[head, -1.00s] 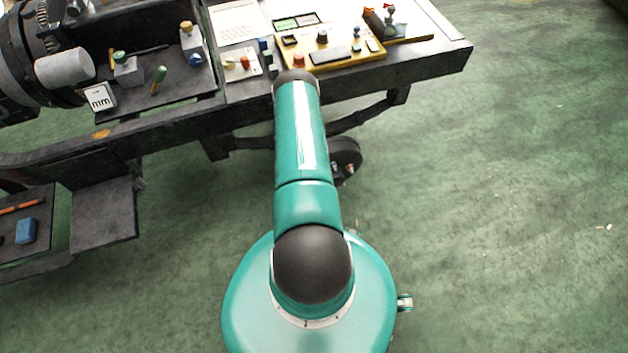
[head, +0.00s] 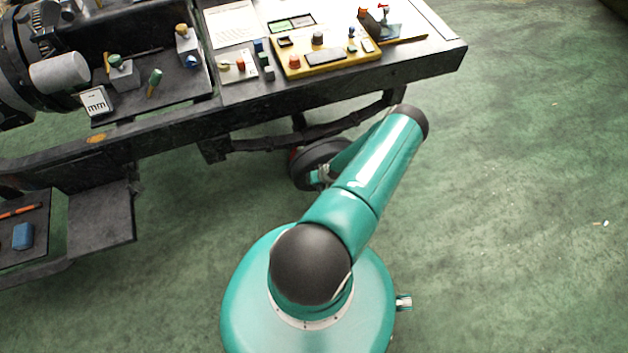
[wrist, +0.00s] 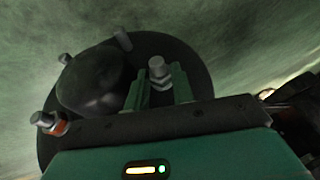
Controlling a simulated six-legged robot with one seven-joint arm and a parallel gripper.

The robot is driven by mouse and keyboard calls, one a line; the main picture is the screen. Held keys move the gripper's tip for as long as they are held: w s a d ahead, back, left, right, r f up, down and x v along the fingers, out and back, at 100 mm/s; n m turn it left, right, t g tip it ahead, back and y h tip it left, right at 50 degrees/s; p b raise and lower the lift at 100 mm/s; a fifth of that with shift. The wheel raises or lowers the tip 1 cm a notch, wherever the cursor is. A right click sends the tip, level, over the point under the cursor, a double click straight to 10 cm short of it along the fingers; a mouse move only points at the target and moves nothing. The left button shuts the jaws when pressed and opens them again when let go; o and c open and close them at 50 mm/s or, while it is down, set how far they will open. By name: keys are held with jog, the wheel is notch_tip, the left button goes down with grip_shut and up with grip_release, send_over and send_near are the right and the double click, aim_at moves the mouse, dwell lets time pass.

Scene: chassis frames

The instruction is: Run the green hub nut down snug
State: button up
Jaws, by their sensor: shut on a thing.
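The dark round hub (wrist: 192,62) fills the upper middle of the wrist view, with several grey studs standing out of it. My gripper (wrist: 160,85) has its green fingers closed around one stud (wrist: 157,64), whose grey tip shows above them. The green hub nut is largely hidden between the fingers, and its colour cannot be told from theirs. An orange nut (wrist: 58,128) sits on another stud at the left. In the head view the hub (head: 303,172) is below the bench, partly covered by my arm, with the gripper end against it.
The bench (head: 420,68) runs above the hub and carries a yellow tray (head: 350,62) of small parts. A grey shelf (head: 100,212) stands low at the left. A dark bar (head: 265,144) passes behind the hub.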

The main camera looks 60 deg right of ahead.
jog(key=shift+s+d+f+m+t+y, duration=0.1)
jog(key=shift+m+t+y, duration=0.05)
jog(key=shift+t+y, duration=0.25)
jog(key=shift+s+d+f+m+t+y, duration=0.1)
jog(key=shift+m+t+y, duration=0.05)
jog(key=shift+t+y, duration=0.2)
jog(key=shift+s+a+t, duration=0.1)
jog(key=shift+t, duration=0.25)
jog(key=o, duration=1)
jog(key=shift+d+r, duration=0.1)
jog(key=shift+d, duration=0.1)
jog(key=shift+w+a+r+g+h, duration=0.1)
jog(key=shift+w+g+h, duration=0.1)
jog(key=shift+g+h, duration=0.5)
jog(key=shift+w+a+n+g, duration=0.1)
jog(key=shift+a+n+g, duration=0.05)
jog(key=shift+n+g, duration=0.3)
jog(key=shift+w+a+g+h, duration=0.2)
jog(key=shift+g+h, duration=0.45)
jog(key=shift+h, duration=0.2)
